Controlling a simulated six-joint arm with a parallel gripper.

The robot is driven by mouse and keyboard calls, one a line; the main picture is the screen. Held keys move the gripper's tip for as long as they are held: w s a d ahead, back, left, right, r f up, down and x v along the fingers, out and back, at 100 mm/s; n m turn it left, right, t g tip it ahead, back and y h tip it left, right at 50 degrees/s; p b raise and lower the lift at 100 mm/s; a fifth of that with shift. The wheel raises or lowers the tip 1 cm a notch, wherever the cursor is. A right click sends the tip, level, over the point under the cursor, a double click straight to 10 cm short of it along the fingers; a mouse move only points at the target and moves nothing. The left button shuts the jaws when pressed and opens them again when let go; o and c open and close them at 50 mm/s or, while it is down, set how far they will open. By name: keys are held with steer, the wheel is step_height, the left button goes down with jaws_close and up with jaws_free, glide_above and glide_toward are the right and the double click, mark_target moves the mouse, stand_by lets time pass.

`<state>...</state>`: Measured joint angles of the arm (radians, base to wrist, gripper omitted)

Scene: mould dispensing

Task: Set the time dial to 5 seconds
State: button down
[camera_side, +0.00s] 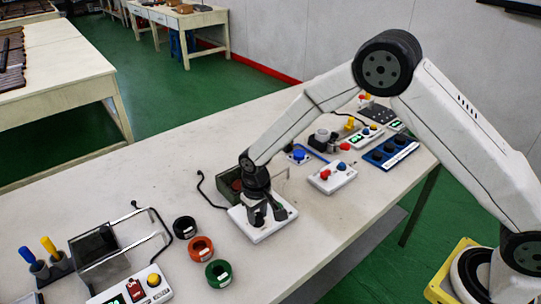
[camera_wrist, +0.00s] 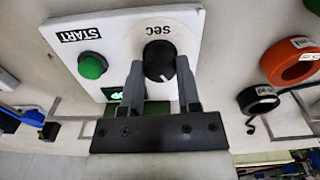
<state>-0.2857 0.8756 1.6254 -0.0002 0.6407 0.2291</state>
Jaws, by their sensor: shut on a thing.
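The time dial (camera_wrist: 158,60) is a black knob with a white pointer line, under the label "SEC" on a white control panel (camera_wrist: 112,28). My gripper (camera_wrist: 160,75) has its two fingers on either side of the dial and is shut on it. The same panel shows in the side view (camera_side: 250,229) with my gripper (camera_side: 262,216) down over it, hiding the dial there. A green START button (camera_wrist: 92,65) sits left of the dial in the wrist view. A small green-lit display (camera_wrist: 114,94) is partly hidden by a finger; its digits are not readable.
Black (camera_side: 185,228), orange (camera_side: 200,249) and green (camera_side: 218,273) rings lie left of the panel. A dark green box (camera_side: 229,184) stands behind it. A white box with red and blue buttons (camera_side: 332,178) is to the right.

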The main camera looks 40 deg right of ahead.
mark_target(258, 216)
steer(key=shift+m, duration=0.8)
steer(key=shift+c, duration=1.6)
jaws_free()
steer(key=shift+r, duration=0.15)
steer(key=shift+r, duration=3.8)
steer(key=shift+d, duration=0.1)
